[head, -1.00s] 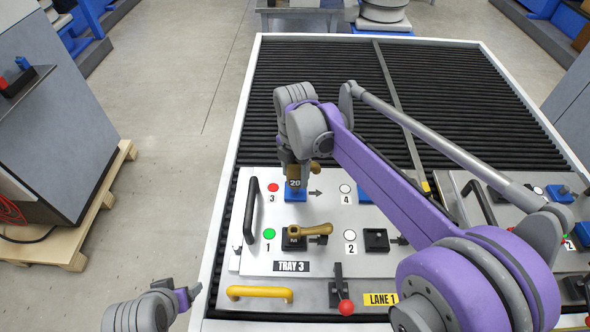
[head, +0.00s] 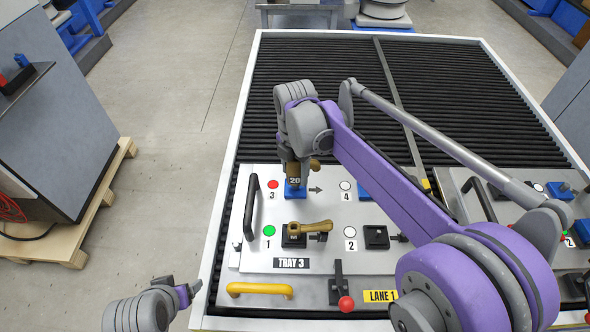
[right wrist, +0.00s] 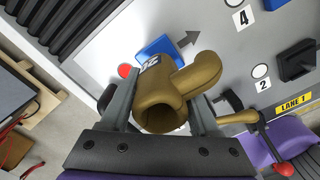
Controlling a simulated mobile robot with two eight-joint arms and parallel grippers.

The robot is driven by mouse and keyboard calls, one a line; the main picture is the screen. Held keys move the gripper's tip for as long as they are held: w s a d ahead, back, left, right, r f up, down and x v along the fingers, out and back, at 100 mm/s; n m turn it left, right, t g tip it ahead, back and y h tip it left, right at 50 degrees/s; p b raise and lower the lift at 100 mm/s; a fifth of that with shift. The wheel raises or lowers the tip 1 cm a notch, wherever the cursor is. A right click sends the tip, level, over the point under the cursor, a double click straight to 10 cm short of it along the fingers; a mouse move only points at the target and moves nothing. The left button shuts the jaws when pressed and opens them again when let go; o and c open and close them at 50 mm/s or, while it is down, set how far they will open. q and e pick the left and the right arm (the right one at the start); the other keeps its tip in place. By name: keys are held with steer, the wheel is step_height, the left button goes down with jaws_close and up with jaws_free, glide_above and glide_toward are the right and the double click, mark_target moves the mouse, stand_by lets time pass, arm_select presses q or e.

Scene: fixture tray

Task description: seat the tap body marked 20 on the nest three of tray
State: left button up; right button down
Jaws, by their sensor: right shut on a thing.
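The brass tap body marked 20 (head: 295,181) is in my right gripper (head: 297,168), at nest three of tray 3. In the right wrist view the tap body (right wrist: 170,92) sits between the two fingers of the right gripper (right wrist: 163,110). The blue nest three (head: 296,194) is just below it, beside the red dot and the number 3; the wrist view shows part of this blue block (right wrist: 158,48). Whether the tap body touches the nest is hard to tell. Tray 3 (head: 330,262) lies on the conveyor. My left gripper (head: 191,291) is at the lower left, away from the tray.
Another brass tap body (head: 310,228) sits on the black nest one, by the green dot. The black nest two (head: 376,237) is empty. A black handle (head: 250,209) stands at the tray's left edge. A yellow handle (head: 260,291) and red-knobbed lever (head: 345,303) are in front.

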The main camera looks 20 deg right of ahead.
mark_target(295, 179)
steer(key=shift+f+b, duration=0.95)
steer(key=shift+f, duration=0.8)
stand_by(0.5)
steer(key=shift+c, duration=0.2)
jaws_free()
steer(key=shift+r, duration=0.1)
step_height(295, 179, up, 11)
steer(key=shift+f+p, duration=0.2)
steer(key=shift+p, duration=0.2)
stand_by(0.3)
